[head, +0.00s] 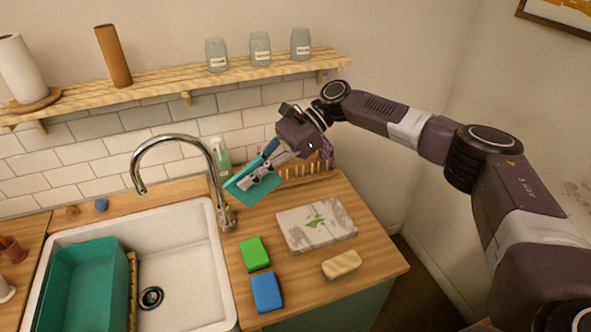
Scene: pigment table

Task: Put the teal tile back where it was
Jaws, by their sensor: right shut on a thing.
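My right gripper (251,180) reaches in from the right, above the counter between the faucet and the rack. It is shut on the teal tile (263,191). The tile is a thin flat teal piece, held tilted, and the fingers cover part of it. I cannot tell how far it is above the counter. A wooden rack with upright pegs (303,171) stands behind and right of the gripper, partly hidden by it. My left gripper is not in view.
Left of the tile are a curved faucet (178,137) and a white sink (190,262) holding a teal basin (88,285). On the counter lie a folded patterned cloth (335,232), a green sponge (255,253), a blue sponge (266,291) and a beige bar (342,264). A bottle (220,157) stands behind.

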